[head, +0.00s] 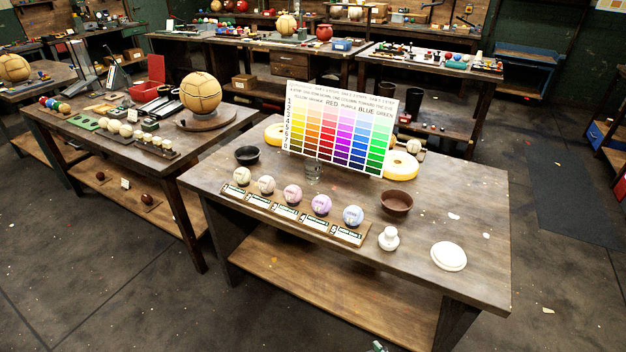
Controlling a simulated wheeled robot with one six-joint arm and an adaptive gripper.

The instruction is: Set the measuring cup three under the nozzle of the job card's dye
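The chart has a grid of hues with column names such as red, purple, blue and green, and numbered rows. Several pastel balls (293,194) sit in a row behind small printed cards (287,212), whose text is too small to read. I cannot make out a dye nozzle or tell which card is the job card. My gripper is not recognisable in the head view.
A black bowl (247,155), brown bowl (397,202), white knobbed piece (388,238) and white disc (448,256) stand on the bench. Yellow rings (401,165) lie by the chart. The bench's right end is mostly clear. Another crowded bench (222,138) stands left, across a gap.

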